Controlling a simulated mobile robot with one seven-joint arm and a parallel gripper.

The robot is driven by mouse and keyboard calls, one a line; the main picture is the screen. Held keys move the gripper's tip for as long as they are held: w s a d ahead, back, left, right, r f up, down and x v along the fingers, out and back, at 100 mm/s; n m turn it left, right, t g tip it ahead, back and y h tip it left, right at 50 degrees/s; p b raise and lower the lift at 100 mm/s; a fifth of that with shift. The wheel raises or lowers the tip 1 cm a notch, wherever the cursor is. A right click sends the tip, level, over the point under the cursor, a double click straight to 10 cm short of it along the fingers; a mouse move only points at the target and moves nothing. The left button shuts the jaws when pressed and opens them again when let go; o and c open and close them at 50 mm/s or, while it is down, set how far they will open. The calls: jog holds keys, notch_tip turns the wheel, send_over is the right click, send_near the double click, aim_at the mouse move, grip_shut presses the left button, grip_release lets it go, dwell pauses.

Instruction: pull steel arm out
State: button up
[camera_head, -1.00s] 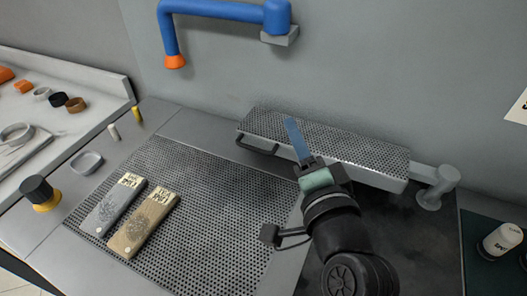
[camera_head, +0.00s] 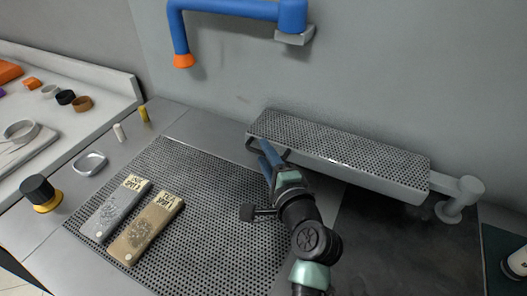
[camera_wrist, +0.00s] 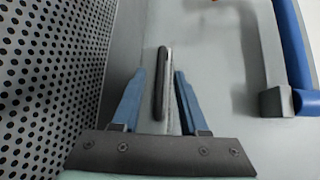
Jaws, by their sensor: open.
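The steel arm (camera_head: 345,152) is a long perforated bar against the back wall, with its pivot post at its right end. A dark loop handle (camera_head: 253,146) sits at its left end. My gripper (camera_head: 264,150) is open at this handle, its blue fingers pointing toward the wall. In the wrist view, the handle (camera_wrist: 162,85) shows as an upright bar between the two fingers (camera_wrist: 158,92). A gap shows on each side of it, with no clear contact. In the head view, the fingers partly cover the handle.
A perforated work surface (camera_head: 215,190) holds a grey block (camera_head: 115,212) and a tan block (camera_head: 145,230). A small dish (camera_head: 89,163) and a black knob (camera_head: 38,189) lie left. A blue pipe (camera_head: 225,8) is on the wall. A white bottle (camera_head: 517,262) stands right.

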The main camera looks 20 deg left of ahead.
jog(key=shift+x, duration=0.8)
grip_shut()
dwell(0.9)
